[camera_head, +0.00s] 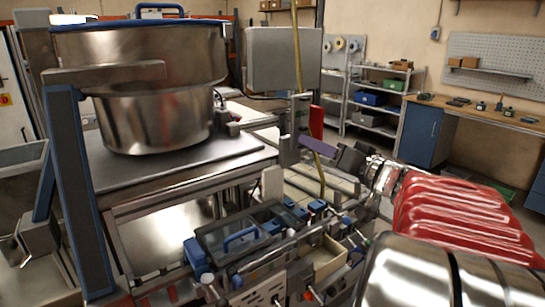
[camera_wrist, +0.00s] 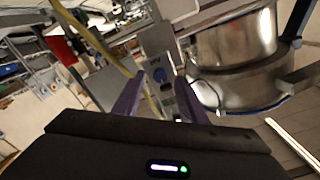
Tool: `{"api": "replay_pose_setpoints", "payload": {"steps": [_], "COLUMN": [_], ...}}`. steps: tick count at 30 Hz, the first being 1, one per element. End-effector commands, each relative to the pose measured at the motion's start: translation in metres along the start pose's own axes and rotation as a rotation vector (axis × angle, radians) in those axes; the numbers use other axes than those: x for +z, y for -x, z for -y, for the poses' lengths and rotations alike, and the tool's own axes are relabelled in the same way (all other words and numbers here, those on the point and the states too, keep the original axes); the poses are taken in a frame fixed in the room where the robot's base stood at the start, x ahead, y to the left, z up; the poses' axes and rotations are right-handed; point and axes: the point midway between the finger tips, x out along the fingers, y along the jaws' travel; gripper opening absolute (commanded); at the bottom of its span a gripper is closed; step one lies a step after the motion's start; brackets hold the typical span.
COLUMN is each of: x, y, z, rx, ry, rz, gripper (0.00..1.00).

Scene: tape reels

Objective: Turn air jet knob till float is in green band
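In the head view my gripper (camera_head: 308,143) reaches in from the right towards a grey upright post; only one purple finger shows clearly there. Small dark marks and a green spot lie below the knob on the panel, too small to read. I cannot make out the float or its green band.
A large steel bowl (camera_head: 155,108) stands on a metal table at left. A yellow hose (camera_head: 298,60) hangs near the gripper, with a red part (camera_head: 317,122) beside it. A grey box (camera_head: 284,58) is above. Blue-handled equipment (camera_head: 240,237) fills the area below.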

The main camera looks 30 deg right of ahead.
Motion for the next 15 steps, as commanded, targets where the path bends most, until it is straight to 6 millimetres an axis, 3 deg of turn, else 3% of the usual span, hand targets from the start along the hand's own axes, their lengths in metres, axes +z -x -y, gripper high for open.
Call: {"api": "replay_pose_setpoints", "payload": {"steps": [15], "x": [0.001], "y": [0.066], "z": [-0.001], "rx": [0.003], "ry": [0.0], "rz": [0.0], "gripper": [0.38]}}
